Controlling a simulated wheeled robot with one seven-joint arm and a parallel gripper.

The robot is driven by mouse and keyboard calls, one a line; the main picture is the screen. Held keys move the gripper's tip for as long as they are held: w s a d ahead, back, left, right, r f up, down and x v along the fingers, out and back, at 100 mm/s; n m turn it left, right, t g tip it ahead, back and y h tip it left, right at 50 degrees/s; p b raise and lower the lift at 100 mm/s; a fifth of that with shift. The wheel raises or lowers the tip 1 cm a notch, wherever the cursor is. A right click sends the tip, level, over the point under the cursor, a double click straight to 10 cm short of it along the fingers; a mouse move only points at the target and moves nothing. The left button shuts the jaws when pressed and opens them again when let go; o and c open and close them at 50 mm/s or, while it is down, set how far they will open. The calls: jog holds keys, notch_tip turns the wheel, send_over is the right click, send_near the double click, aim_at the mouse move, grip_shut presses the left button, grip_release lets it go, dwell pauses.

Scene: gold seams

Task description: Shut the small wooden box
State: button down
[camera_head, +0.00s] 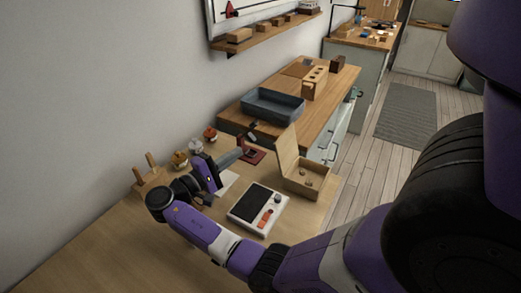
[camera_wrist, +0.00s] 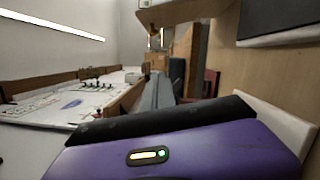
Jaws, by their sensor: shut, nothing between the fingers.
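The small wooden box (camera_head: 305,183) stands open on the wooden worktop, right of the middle in the head view. Its hinged lid (camera_head: 287,151) stands up, leaning slightly back, on the box's left side. Two small round items (camera_head: 308,183) lie inside. My gripper (camera_head: 241,151) is shut and empty, left of the raised lid and apparently apart from it. In the wrist view the gripper's grey fingers (camera_wrist: 160,85) lie together. A wooden piece beyond them (camera_wrist: 190,50) looks like the lid, but I cannot be sure.
A white console with a dark panel (camera_head: 258,208) lies in front of the box. A dark red item (camera_head: 253,156) lies by the fingers. A grey-blue tray (camera_head: 273,105) stands behind. A wooden pegged stand (camera_head: 148,175) and small jars (camera_head: 180,159) line the wall. The front left worktop is clear.

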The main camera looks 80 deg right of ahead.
aim_at(284, 149)
jog(key=s+d+r+p, duration=0.1)
jog(key=s+d+p, duration=0.2)
jog(key=s+d, duration=0.4)
jog(key=shift+s+r+p, duration=0.35)
jog(key=shift+s+p, duration=0.05)
jog(key=shift+s, duration=0.5)
jog(key=shift+d, duration=0.15)
